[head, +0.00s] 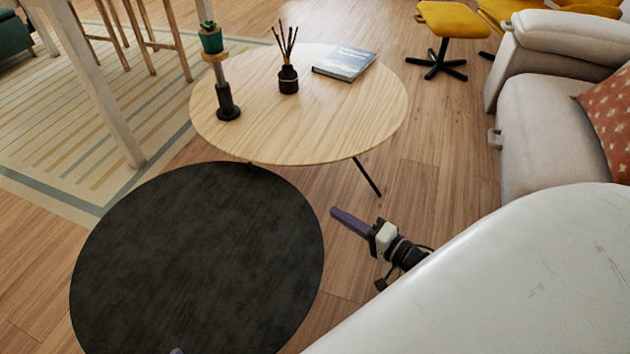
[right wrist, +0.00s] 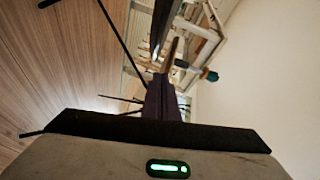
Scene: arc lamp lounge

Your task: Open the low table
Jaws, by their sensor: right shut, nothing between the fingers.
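A low round table with a pale wood top (head: 330,125) stands at the upper middle of the head view, on thin dark legs. A round black top (head: 200,260) lies in front of it at the lower left, close to its near edge; what carries it is hidden. My right gripper (head: 335,212) is right of the black top and in front of the wood table, apart from both in the picture. Its purple fingers are shut and empty, and they also show in the right wrist view (right wrist: 160,95). A small purple tip at the bottom edge is probably my left gripper (head: 176,351); its jaws cannot be made out.
On the wood top are a dark stand with a plant pot (head: 211,40), a reed diffuser (head: 288,78) and a book (head: 345,63). A pale sofa (head: 545,105) stands at the right, a yellow chair (head: 446,20) behind. Wood floor is clear between table and sofa.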

